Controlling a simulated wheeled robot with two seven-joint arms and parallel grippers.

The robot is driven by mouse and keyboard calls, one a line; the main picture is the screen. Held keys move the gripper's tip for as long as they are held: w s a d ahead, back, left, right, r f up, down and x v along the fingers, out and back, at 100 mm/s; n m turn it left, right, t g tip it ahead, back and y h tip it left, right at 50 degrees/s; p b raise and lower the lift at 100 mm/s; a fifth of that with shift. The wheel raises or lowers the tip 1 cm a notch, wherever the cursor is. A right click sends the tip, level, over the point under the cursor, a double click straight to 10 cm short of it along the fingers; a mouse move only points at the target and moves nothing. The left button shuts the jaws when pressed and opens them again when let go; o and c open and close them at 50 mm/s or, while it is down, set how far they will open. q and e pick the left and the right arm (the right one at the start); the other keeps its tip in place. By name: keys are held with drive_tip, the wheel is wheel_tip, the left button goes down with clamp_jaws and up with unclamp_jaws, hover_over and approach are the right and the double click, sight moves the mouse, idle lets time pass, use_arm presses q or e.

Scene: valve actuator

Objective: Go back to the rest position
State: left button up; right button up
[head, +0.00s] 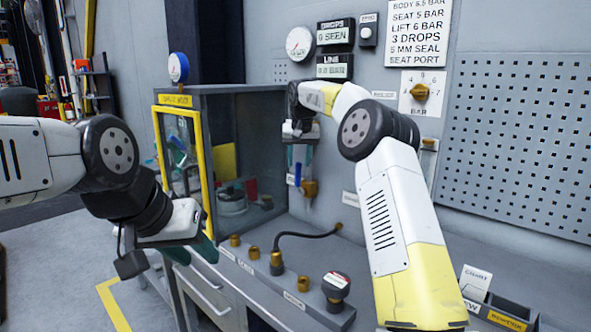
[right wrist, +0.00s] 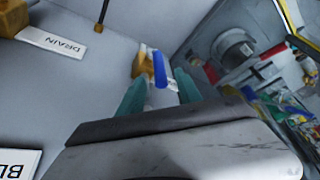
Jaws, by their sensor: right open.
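My right gripper (head: 299,165) is at the back wall panel, in front of a small valve with a blue lever (head: 297,174) and a brass body (head: 310,188). In the right wrist view its teal fingers (right wrist: 160,95) are apart, with the blue lever (right wrist: 160,70) showing between and beyond them. Whether they touch the lever is unclear. My left gripper (head: 194,252) hangs low at the left, in front of the bench near the yellow-framed door. Its teal fingertips show, but their gap is hard to judge, and I see nothing held.
A cabinet with a yellow-framed door (head: 207,185) stands between my arms. Gauges (head: 299,44) and a brass selector (head: 420,92) are on the wall. Floor at lower left is clear.

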drive_tip(key=shift+s+r, duration=0.25)
drive_tip(key=shift+r, duration=0.25)
drive_tip(key=shift+s+r, duration=0.15)
drive_tip(key=shift+r, duration=0.05)
drive_tip(key=s+d+r+n, duration=0.15)
drive_tip(key=s+r, duration=0.25)
drive_tip(key=s, duration=0.6)
drive_tip(key=s+d+r, duration=0.2)
drive_tip(key=s+r, duration=0.2)
drive_tip(key=s, duration=0.6)
drive_tip(key=s+d+f, duration=0.1)
drive_tip(key=s+f, duration=0.2)
drive_tip(key=s, duration=0.6)
drive_tip(key=s+d+f+t+y, duration=0.1)
drive_tip(key=s+f, duration=0.3)
drive_tip(key=s, duration=0.5)
drive_tip(key=s+d+f, duration=0.2)
drive_tip(key=s+f, duration=0.2)
drive_tip(key=s, duration=0.5)
drive_tip(key=shift+s+d+m+y, duration=0.25)
drive_tip(key=shift+d+m+y, duration=0.05)
drive_tip(key=shift+m+y, duration=0.15)
